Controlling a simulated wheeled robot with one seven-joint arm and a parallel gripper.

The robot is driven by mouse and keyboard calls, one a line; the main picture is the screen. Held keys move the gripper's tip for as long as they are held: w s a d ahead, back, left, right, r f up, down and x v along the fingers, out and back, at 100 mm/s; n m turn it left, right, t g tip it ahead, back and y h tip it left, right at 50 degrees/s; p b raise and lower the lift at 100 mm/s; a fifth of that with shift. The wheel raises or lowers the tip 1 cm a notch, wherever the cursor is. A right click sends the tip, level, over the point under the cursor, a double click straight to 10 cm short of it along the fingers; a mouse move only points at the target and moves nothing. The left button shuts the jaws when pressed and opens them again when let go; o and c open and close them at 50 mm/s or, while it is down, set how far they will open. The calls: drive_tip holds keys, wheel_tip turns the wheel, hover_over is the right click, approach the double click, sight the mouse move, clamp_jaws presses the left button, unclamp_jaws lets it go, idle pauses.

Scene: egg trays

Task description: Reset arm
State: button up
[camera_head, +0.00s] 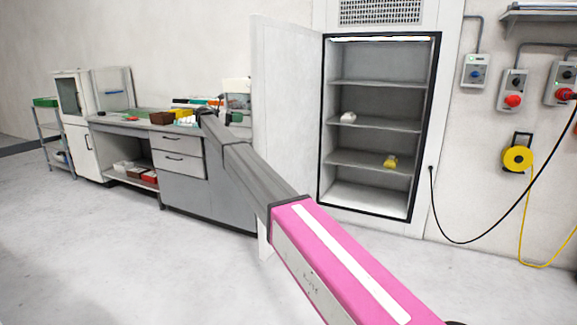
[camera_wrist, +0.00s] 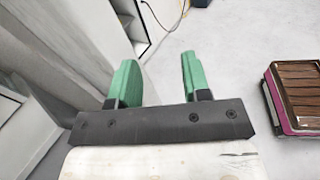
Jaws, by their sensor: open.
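My gripper (camera_wrist: 156,68) shows in the wrist view with its two green fingers apart and nothing between them. Pale floor lies beyond the fingertips. In the head view, my pink and grey arm reaches from the bottom right up toward the workbench side; I cannot make out the gripper there. A tall white cabinet (camera_head: 411,190) stands open at centre right with its door (camera_head: 285,90) swung to the left. A small white item (camera_head: 348,117) sits on a middle shelf. A small yellow item (camera_head: 390,161) sits on the shelf below.
A grey workbench (camera_head: 225,182) with boxes and bins on top stands along the wall at left. Red and blue switch boxes (camera_head: 513,90) and a yellow cable reel (camera_head: 517,158) are on the wall at right. A cable hangs near the cabinet. The floor (camera_head: 90,255) at front left is clear.

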drive_tip(key=s+d+f+m+y, duration=0.1)
drive_tip(key=s+d+f+y, duration=0.1)
drive_tip(key=s+d+f, duration=0.5)
drive_tip(key=s+d+f+m+y, duration=0.2)
drive_tip(key=s+d+f, duration=0.2)
drive_tip(key=d+f, duration=0.75)
drive_tip(key=s+d+f+m+y, duration=0.1)
drive_tip(key=s+d+f+y, duration=0.1)
drive_tip(key=s+d+f, duration=0.55)
drive_tip(key=s+d+f+m+g+y, duration=0.2)
drive_tip(key=s+d+f+m+y, duration=0.25)
drive_tip(key=s+d+f, duration=0.85)
drive_tip(key=s+d+f+m+y, duration=0.1)
drive_tip(key=s+f+m+y, duration=0.1)
drive_tip(key=s, duration=0.6)
drive_tip(key=s+d+f+m+y, duration=0.2)
drive_tip(key=s+f+m, duration=0.2)
drive_tip(key=s, duration=0.5)
drive_tip(key=s+d+f+m+y, duration=0.1)
drive_tip(key=s+f+m+y, duration=0.1)
drive_tip(key=s, duration=0.6)
drive_tip(key=f+m, duration=0.1)
drive_tip(key=m, duration=0.1)
drive_tip(key=shift+s+d+f+m, duration=0.3)
drive_tip(key=shift+s+d+m, duration=0.05)
drive_tip(key=shift+s, duration=0.05)
